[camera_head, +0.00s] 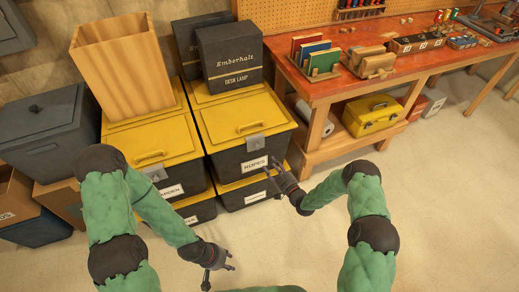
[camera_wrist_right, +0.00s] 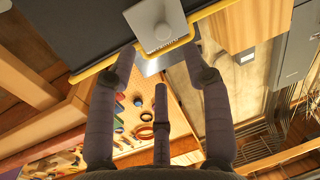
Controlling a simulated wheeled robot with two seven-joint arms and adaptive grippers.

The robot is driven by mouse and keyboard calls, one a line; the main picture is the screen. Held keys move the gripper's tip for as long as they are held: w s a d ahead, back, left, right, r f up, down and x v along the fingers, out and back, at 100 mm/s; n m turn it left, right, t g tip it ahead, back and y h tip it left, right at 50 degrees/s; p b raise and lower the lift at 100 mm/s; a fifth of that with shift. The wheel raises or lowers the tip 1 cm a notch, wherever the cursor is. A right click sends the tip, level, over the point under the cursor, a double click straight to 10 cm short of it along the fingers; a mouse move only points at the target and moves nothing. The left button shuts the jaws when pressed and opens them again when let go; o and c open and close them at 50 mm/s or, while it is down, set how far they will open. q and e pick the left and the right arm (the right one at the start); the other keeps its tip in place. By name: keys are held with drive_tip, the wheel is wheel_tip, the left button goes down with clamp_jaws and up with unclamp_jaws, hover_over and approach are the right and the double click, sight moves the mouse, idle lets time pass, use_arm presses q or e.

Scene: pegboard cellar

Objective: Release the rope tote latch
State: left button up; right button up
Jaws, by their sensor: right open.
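The rope tote (camera_head: 230,155) is a dark bin with a yellow lid (camera_head: 245,115) and a white ROPES label (camera_head: 255,164). Its grey latch (camera_head: 255,142) sits at the lid's front edge. The latch (camera_wrist_right: 160,24) also shows at the top of the right wrist view, with a round knob. My right gripper (camera_head: 275,175) is open in front of the tote, just below and right of the latch. In the right wrist view its spread fingers (camera_wrist_right: 160,72) point toward the latch, with nothing held. My left gripper (camera_head: 222,275) is low over the floor, apart from the totes, open and empty.
A second yellow-lidded tote (camera_head: 150,145) is directly left, carrying a wooden bin (camera_head: 120,65). The red workbench (camera_head: 350,85) is close on the right. The floor in front is clear.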

sight(259, 148)
drive_tip(key=b+x, duration=0.1)
drive_tip(key=x, duration=0.2)
drive_tip(key=b+x, duration=0.1)
drive_tip(key=x, duration=0.3)
drive_tip(key=b+x, duration=0.1)
drive_tip(key=x, duration=0.3)
drive_tip(key=shift+r, duration=0.4)
clamp_jaws()
